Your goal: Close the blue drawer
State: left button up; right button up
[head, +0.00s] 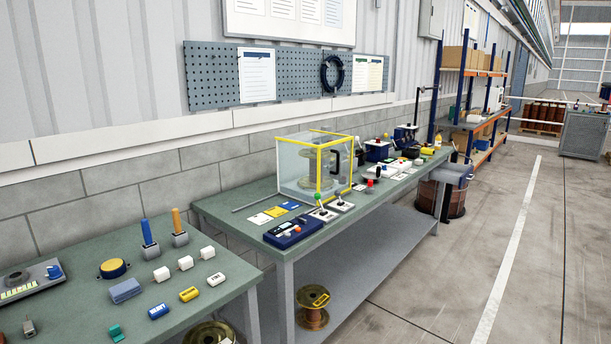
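I cannot make out a blue drawer for certain in the head view. A small dark blue box (377,151) stands on the far part of the long bench, too small to tell whether it has a drawer or whether one is open. A flat blue device (293,232) with a pale panel lies at the near front edge of that bench; no drawer shows on it. Neither of my grippers is in view.
A clear yellow-edged case (316,166) with a spool stands on the long green-topped bench (232,212). A nearer bench (75,284) holds blocks and two upright handles. A spool (313,307) sits on the lower shelf. The floor (450,270) at right is clear.

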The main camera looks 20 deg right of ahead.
aim_at(456, 174)
jog(key=z, duration=1.7)
jog(key=i+l, duration=0.15)
jog(key=i, duration=2.55)
jog(key=i+l+z, duration=0.1)
jog(key=i, duration=2.65)
